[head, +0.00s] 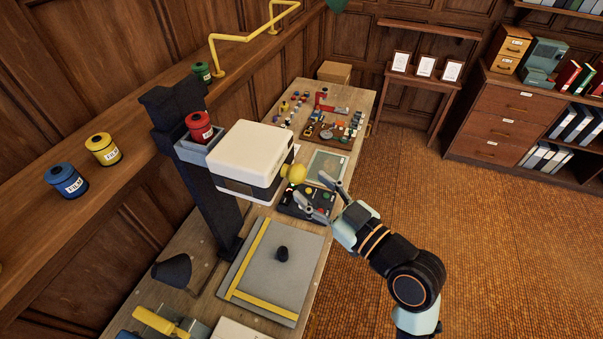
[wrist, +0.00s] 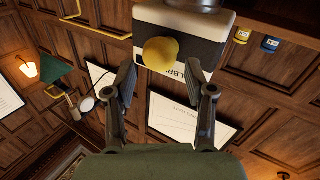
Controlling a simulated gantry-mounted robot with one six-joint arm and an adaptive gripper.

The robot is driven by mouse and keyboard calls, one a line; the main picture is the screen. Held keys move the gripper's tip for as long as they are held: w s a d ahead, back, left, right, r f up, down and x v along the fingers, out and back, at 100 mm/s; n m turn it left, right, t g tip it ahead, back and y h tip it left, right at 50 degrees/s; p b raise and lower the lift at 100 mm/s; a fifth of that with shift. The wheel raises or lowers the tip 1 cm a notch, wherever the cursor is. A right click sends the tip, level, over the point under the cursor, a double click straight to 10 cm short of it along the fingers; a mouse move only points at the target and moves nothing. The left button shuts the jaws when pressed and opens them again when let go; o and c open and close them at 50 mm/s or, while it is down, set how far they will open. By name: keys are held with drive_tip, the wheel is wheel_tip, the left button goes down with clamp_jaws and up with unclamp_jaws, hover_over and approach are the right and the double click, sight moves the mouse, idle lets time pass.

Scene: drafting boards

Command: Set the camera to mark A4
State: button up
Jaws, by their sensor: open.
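The camera (head: 250,150) is a white box with a dark lower part, carried on a dark upright column (head: 215,205) above the bench. A round yellow knob (head: 297,173) sticks out of its right side. My gripper (head: 314,189) is open and empty, just to the right of the knob, with its fingers pointing at it. In the wrist view the knob (wrist: 160,53) lies ahead of and between the spread fingers of the gripper (wrist: 160,82), apart from them. Lettering on the camera's face is partly hidden by the knob. I cannot make out an A4 mark.
A black panel with coloured buttons (head: 300,208) is under my gripper. A red film can (head: 199,126) sits in a holder behind the camera. Open floor lies right.

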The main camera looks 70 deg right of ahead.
sight(303, 181)
drive_tip(key=x, duration=0.4)
drive_tip(key=shift+w+d+p, duration=0.1)
drive_tip(key=shift+w+p, duration=0.1)
drive_tip(key=shift+p, duration=0.1)
clamp_jaws()
